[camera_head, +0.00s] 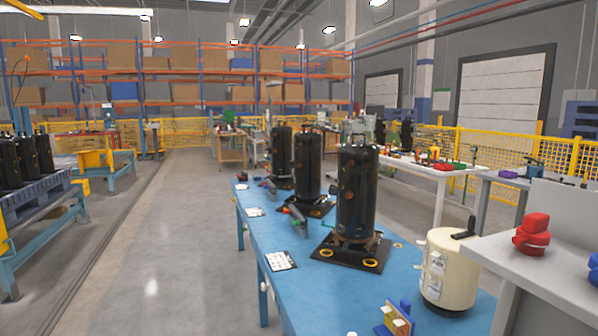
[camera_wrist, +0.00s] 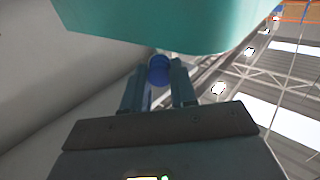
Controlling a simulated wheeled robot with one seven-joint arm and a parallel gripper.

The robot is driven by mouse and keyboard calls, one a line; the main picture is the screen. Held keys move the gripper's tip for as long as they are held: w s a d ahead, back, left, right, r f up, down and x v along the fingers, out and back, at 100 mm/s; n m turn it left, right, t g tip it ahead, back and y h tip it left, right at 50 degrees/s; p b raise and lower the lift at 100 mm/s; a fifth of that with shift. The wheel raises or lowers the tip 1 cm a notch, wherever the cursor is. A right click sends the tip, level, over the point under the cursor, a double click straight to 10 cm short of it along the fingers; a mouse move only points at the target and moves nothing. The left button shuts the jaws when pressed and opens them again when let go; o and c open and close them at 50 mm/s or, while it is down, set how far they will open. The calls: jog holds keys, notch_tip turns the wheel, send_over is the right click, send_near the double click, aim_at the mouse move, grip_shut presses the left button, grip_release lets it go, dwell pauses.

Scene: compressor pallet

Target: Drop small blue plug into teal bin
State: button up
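The small blue plug (camera_wrist: 159,70) shows in the wrist view between the tips of my gripper (camera_wrist: 157,84). The two dark fingers stand on either side of it and appear shut on it. A large smooth teal surface, likely the teal bin (camera_wrist: 165,25), fills the top of the wrist view, just beyond the plug. Its opening does not show, and I cannot tell whether the plug touches it. My gripper is not in the head view, and I cannot pick out the plug or teal bin there.
In the head view, a blue table (camera_head: 262,222) holds several black compressors (camera_head: 358,195) and a cream tank (camera_head: 448,270). A grey bench (camera_head: 525,262) at the right carries a red part (camera_head: 532,233). The floor (camera_head: 170,230) left of the table is clear.

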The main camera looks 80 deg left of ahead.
jog(key=o, duration=0.4)
jog(key=shift+o, duration=0.2)
jog(key=b+v, duration=0.2)
jog(key=v, duration=0.5)
jog(key=shift+s+d, duration=0.25)
jog(key=shift+d, duration=0.05)
